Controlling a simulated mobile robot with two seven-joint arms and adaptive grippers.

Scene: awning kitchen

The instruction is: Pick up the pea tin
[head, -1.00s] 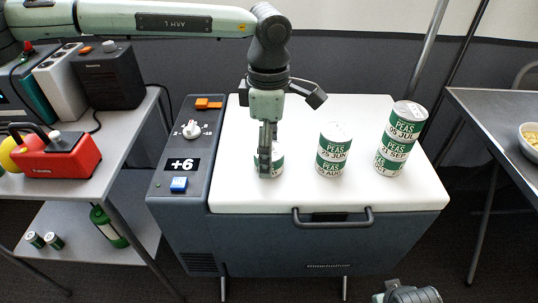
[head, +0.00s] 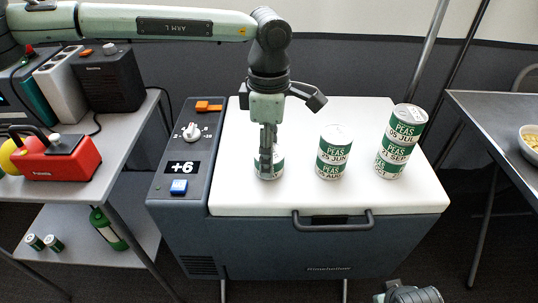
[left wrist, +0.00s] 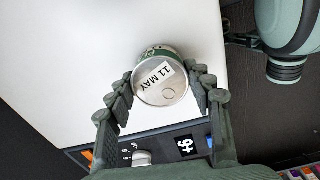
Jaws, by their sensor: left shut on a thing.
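A single green and white pea tin (head: 278,163) stands upright on the white lid of the cooler (head: 240,198) at its left side. In the left wrist view its silver top (left wrist: 162,84) carries a label reading 11 MAY. My left gripper (head: 267,160) points down over this tin and is shut on it, with a finger on either side in the left wrist view (left wrist: 163,97). A stack of two pea tins (head: 333,154) stands to the right, and a leaning stack of three (head: 400,142) stands further right. My right gripper (head: 410,294) shows only partly at the bottom edge.
The cooler's control panel (head: 186,150), with a dial and a +6 display, is left of the lid. A side table with a red device (head: 62,160) stands at the left. A metal table (head: 500,110) with a bowl (head: 531,140) is at the right. The lid's back is clear.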

